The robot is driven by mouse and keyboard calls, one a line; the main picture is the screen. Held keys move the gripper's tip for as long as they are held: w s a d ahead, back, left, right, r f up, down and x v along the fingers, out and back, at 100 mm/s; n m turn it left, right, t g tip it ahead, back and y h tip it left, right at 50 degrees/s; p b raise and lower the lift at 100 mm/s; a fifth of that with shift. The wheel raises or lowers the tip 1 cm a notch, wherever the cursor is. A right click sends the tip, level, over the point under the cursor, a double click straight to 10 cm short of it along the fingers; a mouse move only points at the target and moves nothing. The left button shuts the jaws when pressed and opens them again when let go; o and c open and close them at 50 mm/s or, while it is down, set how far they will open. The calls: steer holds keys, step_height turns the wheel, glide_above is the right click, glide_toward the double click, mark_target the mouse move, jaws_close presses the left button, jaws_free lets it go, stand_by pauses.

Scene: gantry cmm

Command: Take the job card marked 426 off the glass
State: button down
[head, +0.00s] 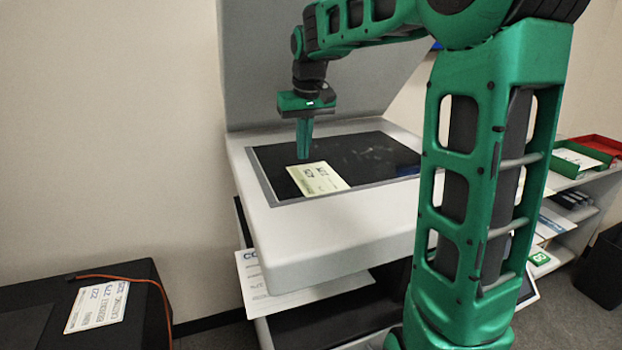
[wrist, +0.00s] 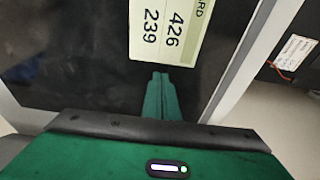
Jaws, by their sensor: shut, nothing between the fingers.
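The job card (head: 318,179) is pale yellow and lies on the dark glass (head: 352,155) of the white machine, near the glass's front left edge. In the wrist view the card (wrist: 166,30) shows the numbers 426 and 239, and its far end is cut off by the top of the picture. My gripper (head: 303,156) points down over the glass at the card's back edge. In the wrist view its fingers (wrist: 161,76) are together with nothing between them, at the card's near edge. I cannot tell whether the fingertips touch the card or the glass.
The machine's raised grey lid (head: 270,60) stands behind the glass. A black case (head: 125,325) with another card (head: 97,304) and an orange cable is at the lower left. Shelves with a green tray (head: 578,157) and a red tray (head: 598,144) are at the right.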

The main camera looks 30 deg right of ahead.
mark_target(335, 200)
steer(key=shift+f, duration=0.5)
steer(key=shift+s+a, duration=0.65)
steer(key=shift+s, duration=2.6)
steer(key=shift+s+a, duration=0.65)
steer(key=shift+s, duration=2.6)
steer(key=shift+s+a, duration=0.65)
steer(key=shift+s, duration=2.6)
steer(key=shift+s+r, duration=0.1)
steer(key=shift+r, duration=3)
steer(key=shift+a+f, duration=0.1)
